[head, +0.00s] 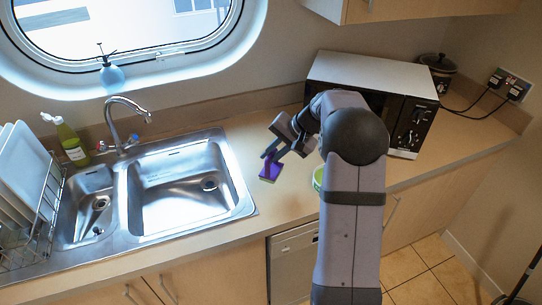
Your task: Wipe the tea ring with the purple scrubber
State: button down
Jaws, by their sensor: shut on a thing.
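The purple scrubber (269,171) is on or just above the counter, right of the sink; I cannot tell whether it touches the surface. My gripper (271,155) is above it, shut on its upper part, with the purple pad showing below the fingers. No tea ring is visible; the scrubber or my arm may hide it. My arm covers much of the counter in front of the microwave.
The metal sink (235,200) with its tap (128,110) lies to the left. A microwave (375,75) stands behind my arm. A green-rimmed item (317,179) is partly hidden by my arm. A dish rack (42,225) and a green bottle (72,143) are at far left.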

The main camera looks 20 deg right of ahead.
jog(key=shift+r+p, duration=1.1)
jog(key=shift+r, duration=0.4)
